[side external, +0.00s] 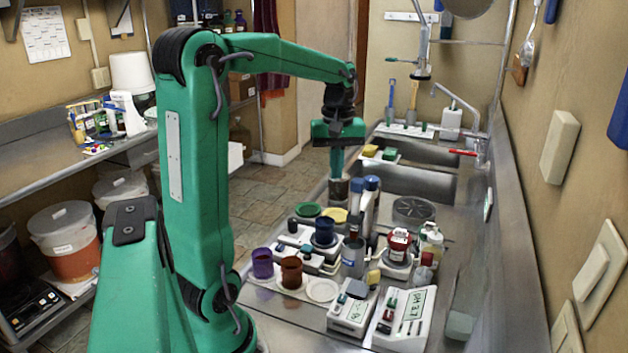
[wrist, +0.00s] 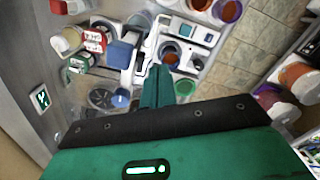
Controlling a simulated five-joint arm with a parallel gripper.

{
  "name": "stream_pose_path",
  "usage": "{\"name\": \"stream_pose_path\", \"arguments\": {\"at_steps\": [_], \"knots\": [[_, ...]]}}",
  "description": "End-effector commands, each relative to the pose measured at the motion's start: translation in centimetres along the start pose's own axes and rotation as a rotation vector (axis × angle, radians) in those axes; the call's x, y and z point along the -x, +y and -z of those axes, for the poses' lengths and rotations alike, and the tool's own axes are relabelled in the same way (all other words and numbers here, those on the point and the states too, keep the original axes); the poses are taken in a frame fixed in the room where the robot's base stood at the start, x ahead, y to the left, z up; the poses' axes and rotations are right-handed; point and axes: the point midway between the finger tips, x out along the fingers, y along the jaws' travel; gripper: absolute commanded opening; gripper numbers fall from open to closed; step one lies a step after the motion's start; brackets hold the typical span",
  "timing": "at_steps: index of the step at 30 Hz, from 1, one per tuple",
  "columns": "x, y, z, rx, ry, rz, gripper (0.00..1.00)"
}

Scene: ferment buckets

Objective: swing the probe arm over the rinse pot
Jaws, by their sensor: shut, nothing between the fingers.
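My gripper (side external: 337,174) is shut and empty, pointing down over the far part of the crowded counter. A dark brown cylinder (side external: 338,190) shows directly below its tips; I cannot tell if they touch. Blue-capped grey upright pieces (side external: 367,205) stand just right of it, perhaps the probe arm. In the wrist view my closed fingers (wrist: 157,72) point at the white instruments, with a blue block (wrist: 122,53) to their left. A blue cup (side external: 323,231) with dark red contents (wrist: 170,55) sits on a white instrument. I cannot tell which vessel is the rinse pot.
A purple cup (side external: 262,263) and a red-brown cup (side external: 291,272) stand front left. Green (side external: 308,210) and yellow (side external: 333,215) dishes lie near the gripper. A red-labelled jar (side external: 398,243) and a pH meter (side external: 405,317) stand right. Sink basins (side external: 420,182) lie behind; the wall borders the right.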

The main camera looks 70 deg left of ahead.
Motion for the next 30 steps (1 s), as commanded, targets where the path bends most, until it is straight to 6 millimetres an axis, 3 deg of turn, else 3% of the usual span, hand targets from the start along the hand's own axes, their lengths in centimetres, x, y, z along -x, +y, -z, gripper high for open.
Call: {"name": "stream_pose_path", "arguments": {"at_steps": [18, 30], "knots": [[3.5, 0.0, 0.0, 0.000, 0.001, -0.001, 0.00], [4.0, 0.0, 0.0, 0.000, 0.000, 0.000, 0.00]]}}
